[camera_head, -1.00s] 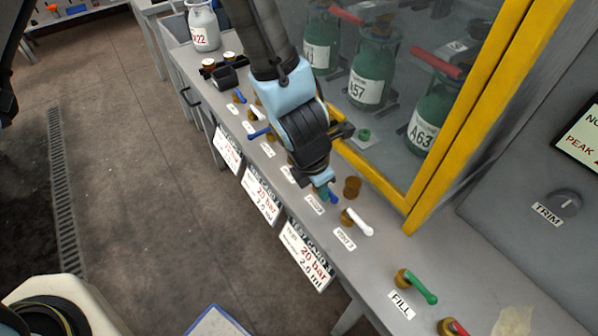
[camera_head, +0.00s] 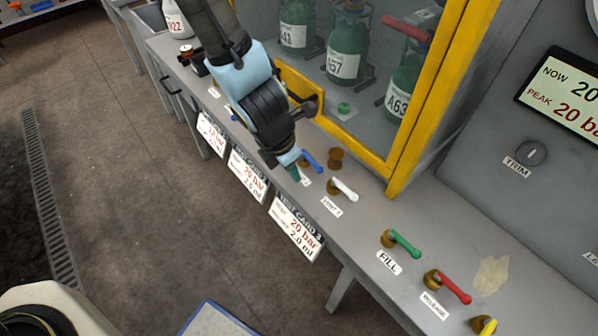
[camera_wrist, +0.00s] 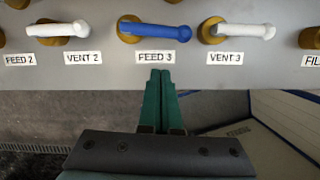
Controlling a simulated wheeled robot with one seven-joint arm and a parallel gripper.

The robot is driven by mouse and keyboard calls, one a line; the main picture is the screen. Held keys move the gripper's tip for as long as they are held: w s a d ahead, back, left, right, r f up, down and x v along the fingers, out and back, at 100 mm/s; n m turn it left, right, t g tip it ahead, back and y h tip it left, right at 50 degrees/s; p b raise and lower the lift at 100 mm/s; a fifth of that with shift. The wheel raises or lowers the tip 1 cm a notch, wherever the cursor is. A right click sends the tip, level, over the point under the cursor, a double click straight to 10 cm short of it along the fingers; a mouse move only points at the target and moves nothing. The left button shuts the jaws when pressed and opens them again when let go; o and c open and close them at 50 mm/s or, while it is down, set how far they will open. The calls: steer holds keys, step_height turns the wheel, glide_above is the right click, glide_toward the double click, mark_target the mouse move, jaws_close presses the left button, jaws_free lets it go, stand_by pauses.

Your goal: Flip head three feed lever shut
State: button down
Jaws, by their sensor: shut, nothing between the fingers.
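The blue feed lever (camera_wrist: 158,32) labelled FEED 3 (camera_wrist: 156,57) sits on a brass valve in the wrist view, lying sideways with its handle pointing right. It also shows in the head view as the blue lever (camera_head: 313,161). My gripper (camera_wrist: 160,74) is shut and empty, its green fingertips just below the FEED 3 label in the wrist view, apart from the lever. In the head view my gripper (camera_head: 296,176) is at the bench's front edge, just in front of the blue lever.
White vent levers VENT 2 (camera_wrist: 57,29) and VENT 3 (camera_wrist: 243,31) flank the blue lever. A green FILL lever (camera_head: 405,243) and a red lever (camera_head: 452,288) stand farther right. A yellow-framed guard (camera_head: 415,130) encloses green cylinders (camera_head: 344,65) behind.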

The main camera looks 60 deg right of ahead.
steer(key=p+v, duration=0.4)
steer(key=v, duration=0.6)
steer(key=shift+w, duration=0.1)
